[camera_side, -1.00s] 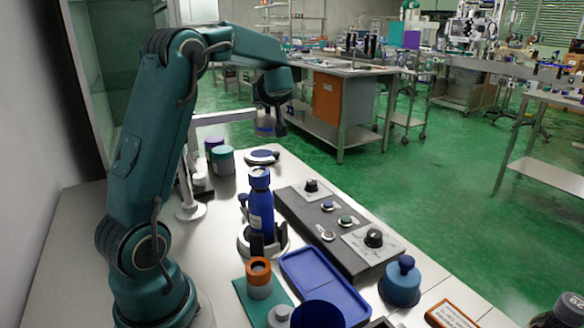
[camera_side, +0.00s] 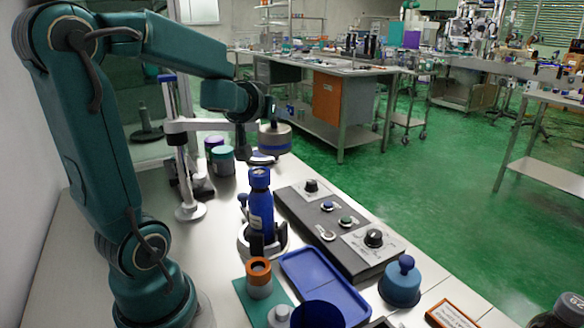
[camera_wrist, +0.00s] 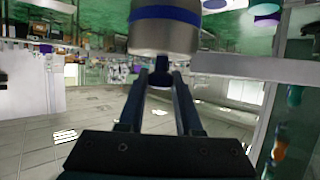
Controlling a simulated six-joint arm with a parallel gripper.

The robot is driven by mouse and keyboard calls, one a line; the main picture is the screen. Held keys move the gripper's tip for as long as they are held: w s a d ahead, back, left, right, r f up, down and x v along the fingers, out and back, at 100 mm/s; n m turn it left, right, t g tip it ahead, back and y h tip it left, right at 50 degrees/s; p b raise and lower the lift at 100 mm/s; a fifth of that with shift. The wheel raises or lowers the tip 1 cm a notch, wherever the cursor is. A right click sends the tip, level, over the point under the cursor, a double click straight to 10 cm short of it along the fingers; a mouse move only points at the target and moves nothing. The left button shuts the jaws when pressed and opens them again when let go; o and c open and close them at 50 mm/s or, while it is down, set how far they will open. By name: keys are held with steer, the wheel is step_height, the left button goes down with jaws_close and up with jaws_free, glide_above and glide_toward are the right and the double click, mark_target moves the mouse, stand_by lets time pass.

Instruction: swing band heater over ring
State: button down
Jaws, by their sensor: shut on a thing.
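The band heater (camera_side: 274,138) is a short grey cylinder with a blue band, at the end of a white swing arm (camera_side: 205,125) on a post. My gripper (camera_side: 257,125) is at the heater's left side. In the wrist view my gripper (camera_wrist: 161,82) is shut on the heater's dark knob, with the band heater (camera_wrist: 165,32) just beyond the fingertips. A blue bottle (camera_side: 260,207) stands upright in a white round holder (camera_side: 243,246) with dark jaws. The heater appears above and behind the bottle, apart from it. I cannot make out a separate ring for certain.
A dark control box (camera_side: 345,240) with knobs lies right of the bottle. A blue tray (camera_side: 322,283), an orange-topped cylinder (camera_side: 259,280) and a blue domed item (camera_side: 401,282) are in front. Purple and teal-lidded jars (camera_side: 221,160) stand behind.

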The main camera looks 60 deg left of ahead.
steer(key=shift+s+d+r, duration=0.1)
steer(key=shift+s+d, duration=0.05)
steer(key=shift+d, duration=0.1)
steer(key=c, duration=0.6)
jaws_free()
